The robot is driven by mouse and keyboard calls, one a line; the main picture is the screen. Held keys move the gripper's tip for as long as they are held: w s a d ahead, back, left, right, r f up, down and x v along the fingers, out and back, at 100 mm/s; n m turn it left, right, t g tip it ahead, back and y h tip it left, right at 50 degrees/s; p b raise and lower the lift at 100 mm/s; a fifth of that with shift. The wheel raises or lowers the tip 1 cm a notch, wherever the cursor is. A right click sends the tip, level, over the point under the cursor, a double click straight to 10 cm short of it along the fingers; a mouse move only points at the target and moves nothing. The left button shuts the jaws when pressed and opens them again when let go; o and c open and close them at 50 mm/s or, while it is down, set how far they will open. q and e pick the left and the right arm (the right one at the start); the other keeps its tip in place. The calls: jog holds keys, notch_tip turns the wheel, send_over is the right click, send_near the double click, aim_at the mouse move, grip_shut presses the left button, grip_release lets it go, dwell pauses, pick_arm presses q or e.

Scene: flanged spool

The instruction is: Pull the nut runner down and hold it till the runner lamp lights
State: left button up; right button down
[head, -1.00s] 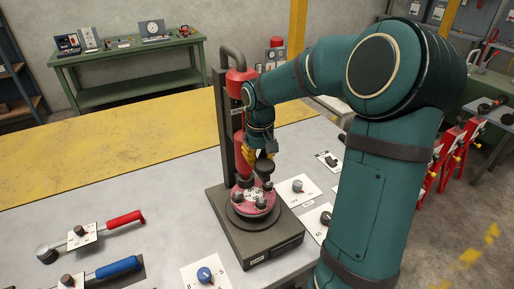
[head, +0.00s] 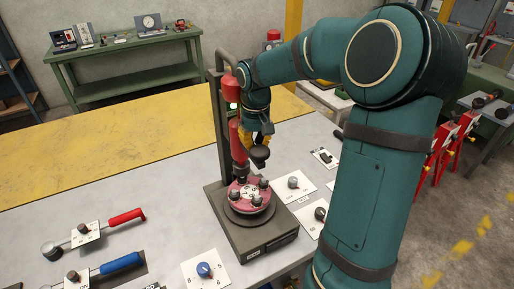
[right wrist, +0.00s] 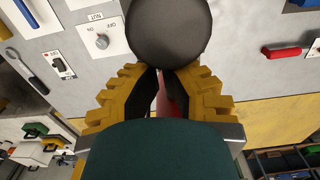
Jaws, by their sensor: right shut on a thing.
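The nut runner (head: 237,142) is a red tool on a dark upright stand, above a red flanged spool (head: 249,200) with several dark nuts on top. The spool sits on a round dark base. My right gripper (head: 259,143) is shut on the runner's handle, whose round black knob (head: 259,155) sticks out past the fingers. In the right wrist view, the knob (right wrist: 168,30) fills the top middle, with the yellow fingers around the handle below it. The runner lamp (head: 233,107) shows a bright green glow on the stand. My left gripper is not in view.
On the grey table, a red-handled lever (head: 125,217) and a blue-handled lever (head: 120,264) lie at the left. A green bench (head: 125,60) stands behind.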

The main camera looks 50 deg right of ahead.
notch_tip(320, 180, up, 8)
dwell(0.9)
